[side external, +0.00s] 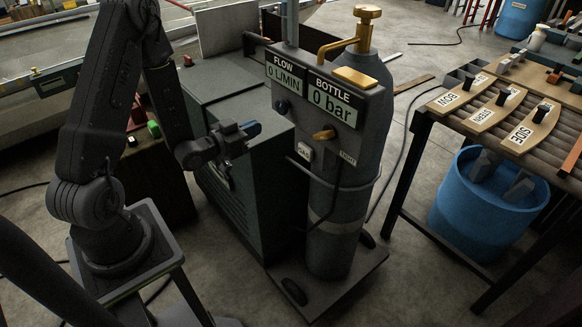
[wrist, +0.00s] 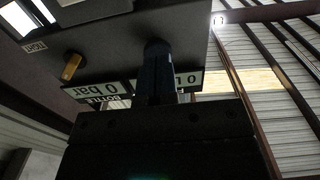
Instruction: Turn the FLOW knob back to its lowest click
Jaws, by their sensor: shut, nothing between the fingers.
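The dark round FLOW knob (side external: 282,106) is on the front of the grey gas panel, below the FLOW display (side external: 285,77), which reads 0 L/MIN. My gripper (side external: 256,128) is shut and empty, in front of the panel and a little left of and below the knob in the side view, with a gap between them. In the wrist view, the picture is upside down and my shut fingers (wrist: 157,68) point at the panel. They line up with the knob (wrist: 157,45) and cover part of it. The knob's pointer mark cannot be made out.
A BOTTLE display (side external: 334,101) reads 0 bar, with a brass lever (side external: 324,134) below it. The grey cylinder (side external: 335,235) stands on a wheeled base beside a dark green cabinet (side external: 245,175). A slatted table (side external: 480,120) and a blue bucket (side external: 485,215) stand to the right.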

